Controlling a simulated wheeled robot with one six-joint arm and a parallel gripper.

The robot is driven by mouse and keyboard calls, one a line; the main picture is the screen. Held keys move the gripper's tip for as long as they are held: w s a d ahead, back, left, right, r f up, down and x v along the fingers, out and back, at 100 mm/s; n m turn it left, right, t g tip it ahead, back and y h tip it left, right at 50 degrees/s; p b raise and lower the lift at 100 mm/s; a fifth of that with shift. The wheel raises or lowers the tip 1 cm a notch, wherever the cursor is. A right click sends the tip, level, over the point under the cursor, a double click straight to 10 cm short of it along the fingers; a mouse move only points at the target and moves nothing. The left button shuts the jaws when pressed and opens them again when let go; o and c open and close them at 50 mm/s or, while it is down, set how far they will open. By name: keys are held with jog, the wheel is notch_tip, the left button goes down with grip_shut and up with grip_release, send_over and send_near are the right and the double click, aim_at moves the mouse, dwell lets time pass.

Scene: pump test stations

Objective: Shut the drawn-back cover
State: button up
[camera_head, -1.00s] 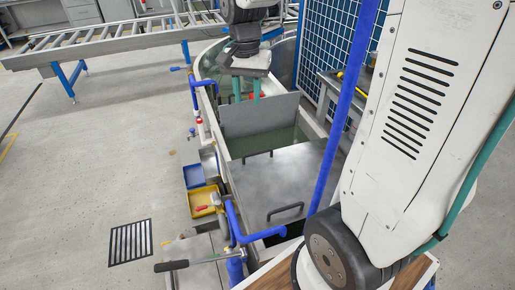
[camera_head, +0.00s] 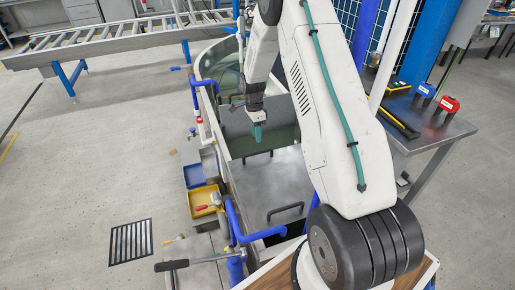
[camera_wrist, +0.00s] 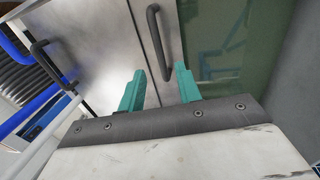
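A flat grey metal cover (camera_head: 272,186) lies over the near part of a long tank, with a dark bar handle (camera_head: 286,211) at its near end. A second dark handle (camera_wrist: 163,45) stands near the cover's far edge, beside open greenish water (camera_wrist: 235,40). My gripper (camera_head: 257,136) is over the tank near that far edge, with teal fingers pointing down. In the wrist view the fingers (camera_wrist: 160,80) are apart. The second handle shows ahead, in line with the gap between them; I cannot tell how far below the tips it is.
A grey upright plate (camera_head: 232,122) crosses the tank behind my gripper. Blue pipes (camera_head: 236,225) run along the tank's left side, beside yellow (camera_head: 202,199) and blue (camera_head: 194,176) bins. A bench (camera_head: 430,128) stands to the right. The floor at left is mostly clear.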

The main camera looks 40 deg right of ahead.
jog(key=f, duration=0.3)
jog(key=s+f, duration=0.1)
jog(key=f, duration=0.2)
jog(key=shift+s+a+f, duration=0.2)
jog(key=shift+f, duration=0.2)
grip_shut()
